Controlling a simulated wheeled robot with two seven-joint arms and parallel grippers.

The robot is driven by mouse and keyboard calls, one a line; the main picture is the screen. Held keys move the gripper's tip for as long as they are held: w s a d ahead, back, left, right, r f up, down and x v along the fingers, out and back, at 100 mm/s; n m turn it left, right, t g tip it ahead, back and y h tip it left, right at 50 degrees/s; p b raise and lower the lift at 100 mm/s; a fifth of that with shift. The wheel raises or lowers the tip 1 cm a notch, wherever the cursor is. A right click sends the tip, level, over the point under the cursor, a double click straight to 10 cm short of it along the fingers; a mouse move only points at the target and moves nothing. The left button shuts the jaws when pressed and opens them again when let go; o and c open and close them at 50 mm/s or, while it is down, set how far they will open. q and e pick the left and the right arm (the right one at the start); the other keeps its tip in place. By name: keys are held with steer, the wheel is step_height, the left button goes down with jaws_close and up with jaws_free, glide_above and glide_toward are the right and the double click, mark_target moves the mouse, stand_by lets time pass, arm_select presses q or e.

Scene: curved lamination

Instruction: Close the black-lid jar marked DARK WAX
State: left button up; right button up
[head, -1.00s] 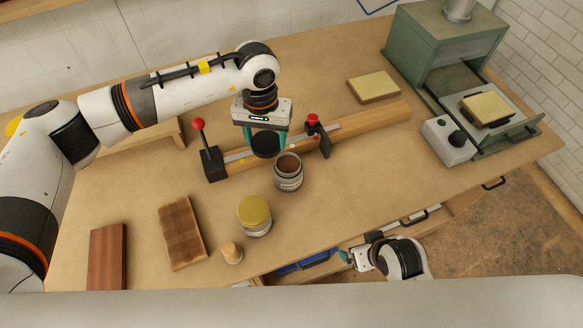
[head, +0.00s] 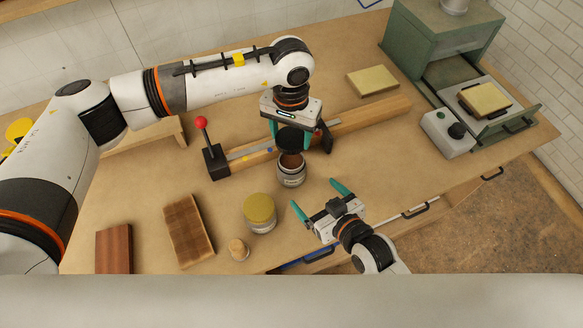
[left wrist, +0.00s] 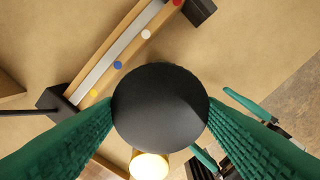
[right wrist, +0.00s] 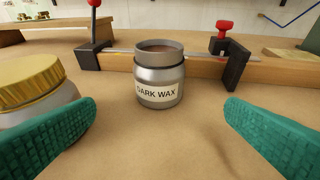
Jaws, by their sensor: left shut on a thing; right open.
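The DARK WAX jar (head: 291,174) is a grey metal jar standing upright and open on the bench, with brown wax showing inside. Its label reads in the right wrist view (right wrist: 158,88). My left gripper (head: 292,136) is shut on the black lid (head: 293,140) and holds it above the jar, toward its back side. The lid fills the middle of the left wrist view (left wrist: 160,108) between the green fingers. My right gripper (head: 320,195) is open and empty in front of the jar, fingers pointing at it, with the jar apart from both fingers.
A gold-lid jar (head: 259,212) stands left of my right gripper. A wooden rail with red-knobbed clamps (head: 213,160) lies behind the DARK WAX jar. A cork-coloured stopper (head: 238,249) and wood boards (head: 187,230) lie at left.

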arm_select(q)
steer(key=shift+d, duration=0.1)
arm_select(e)
steer(key=shift+r, duration=0.1)
steer(key=shift+a, duration=0.1)
steer(key=x, duration=1.2)
steer(key=c, duration=1.5)
arm_select(q)
glide_above(291, 161)
steer(key=shift+f, duration=2.45)
arm_select(e)
steer(key=shift+o, duration=0.2)
arm_select(q)
steer(key=shift+f, duration=0.1)
steer(key=shift+f, duration=0.8)
